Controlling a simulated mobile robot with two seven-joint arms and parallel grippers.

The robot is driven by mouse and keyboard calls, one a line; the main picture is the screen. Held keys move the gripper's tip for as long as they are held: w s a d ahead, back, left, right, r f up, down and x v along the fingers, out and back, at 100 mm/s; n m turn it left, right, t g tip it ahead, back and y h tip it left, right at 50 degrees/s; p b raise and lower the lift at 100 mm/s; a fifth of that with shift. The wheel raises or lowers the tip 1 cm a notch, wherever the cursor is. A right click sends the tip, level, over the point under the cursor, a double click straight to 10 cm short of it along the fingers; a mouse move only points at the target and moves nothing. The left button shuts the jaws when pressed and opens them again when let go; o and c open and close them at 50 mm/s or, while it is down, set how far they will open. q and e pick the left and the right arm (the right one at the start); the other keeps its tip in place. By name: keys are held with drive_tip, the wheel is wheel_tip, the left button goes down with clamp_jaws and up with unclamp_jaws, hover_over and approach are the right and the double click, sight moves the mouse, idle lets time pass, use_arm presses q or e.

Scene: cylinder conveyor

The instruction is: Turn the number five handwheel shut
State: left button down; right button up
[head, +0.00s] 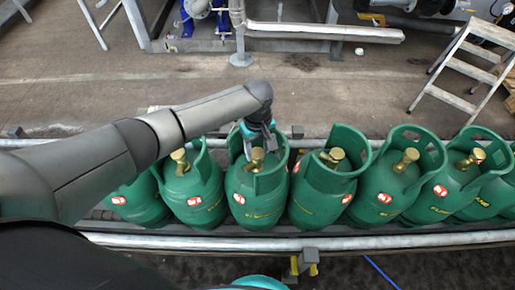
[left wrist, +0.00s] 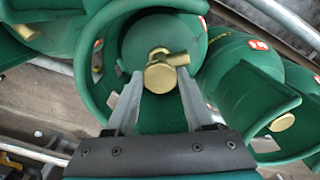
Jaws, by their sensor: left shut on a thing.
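A row of green gas cylinders stands on the conveyor, each with a brass valve and round handwheel inside a green collar. My left gripper (head: 255,146) reaches down into the collar of one cylinder (head: 255,190), third from the left among those in view. It is shut on that cylinder's brass handwheel (head: 257,155). In the left wrist view the two grey fingers (left wrist: 158,100) sit on either side of the handwheel (left wrist: 160,77). The red and white number label (head: 239,198) on this cylinder is too small to read surely. My right gripper is not in view.
Neighbouring cylinders stand close on both sides, one on the left (head: 193,190) and one on the right (head: 320,190). Conveyor rails (head: 330,243) run in front and behind. A stepladder (head: 465,70) and pipework (head: 325,31) stand beyond, with open floor between.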

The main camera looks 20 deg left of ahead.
use_arm(q)
drive_tip(key=shift+r+m+p, duration=0.2)
drive_tip(key=shift+m+p, duration=1.1)
drive_tip(key=shift+p, duration=0.9)
drive_tip(key=shift+f+m+p, duration=0.1)
drive_tip(key=shift+m+p, duration=0.45)
drive_tip(key=shift+m, duration=0.25)
drive_tip(key=m+p, duration=0.1)
drive_tip(key=m, duration=0.2)
drive_tip(key=shift+a+m, duration=0.1)
drive_tip(key=shift+m, duration=0.3)
drive_tip(key=m, duration=0.3)
drive_tip(key=shift+f+m, duration=0.1)
drive_tip(key=shift+m, duration=0.2)
drive_tip(key=m, duration=0.3)
drive_tip(key=shift+m+p, duration=0.3)
drive_tip(key=shift+m, duration=1.9)
drive_tip(key=shift+w, duration=0.1)
drive_tip(key=shift+c, duration=1.4)
unclamp_jaws()
